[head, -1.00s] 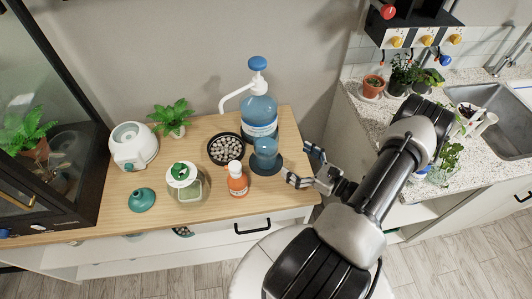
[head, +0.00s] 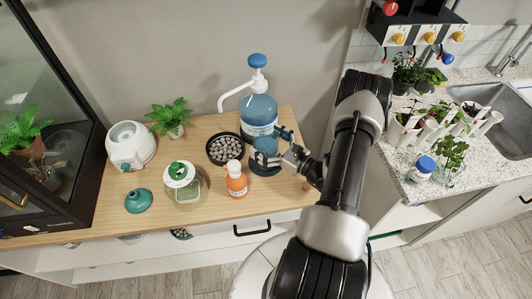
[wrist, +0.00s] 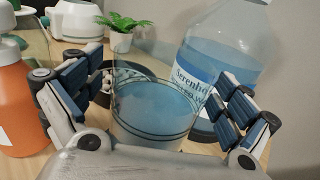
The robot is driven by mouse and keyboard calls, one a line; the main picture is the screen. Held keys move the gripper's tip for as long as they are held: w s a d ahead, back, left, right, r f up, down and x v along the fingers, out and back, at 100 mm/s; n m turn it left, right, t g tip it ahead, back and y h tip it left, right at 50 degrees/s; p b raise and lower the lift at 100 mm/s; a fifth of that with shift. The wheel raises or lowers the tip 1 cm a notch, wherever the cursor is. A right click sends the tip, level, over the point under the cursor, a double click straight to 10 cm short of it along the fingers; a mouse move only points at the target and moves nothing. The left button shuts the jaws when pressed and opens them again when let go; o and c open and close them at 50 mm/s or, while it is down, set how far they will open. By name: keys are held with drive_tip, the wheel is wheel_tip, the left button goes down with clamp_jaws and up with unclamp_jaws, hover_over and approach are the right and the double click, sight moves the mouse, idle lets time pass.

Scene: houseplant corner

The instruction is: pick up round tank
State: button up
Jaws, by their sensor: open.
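The round tank (wrist: 158,108) is a clear, open-topped vessel that looks blue inside, with dark bands around it. In the wrist view it stands upright between the two fingers of my gripper (wrist: 155,96). In the head view the tank (head: 265,145) stands by the dark round mat at the front of the large blue pump bottle (head: 259,112). My gripper (head: 276,147) reaches it from the right, open, one finger on each side. The near finger hides part of the mat and the tank's lower part. I cannot tell whether the fingers touch it.
An orange bottle (head: 237,181) stands close on the left, with a dark bowl of pebbles (head: 223,149) behind it. A glass jar with a green-centred lid (head: 181,181), a white device (head: 130,147) and a fern (head: 170,117) are farther left on the wooden top (head: 110,205).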

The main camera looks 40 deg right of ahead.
drive_tip(key=shift+c, duration=0.2)
drive_tip(key=c, duration=2.2)
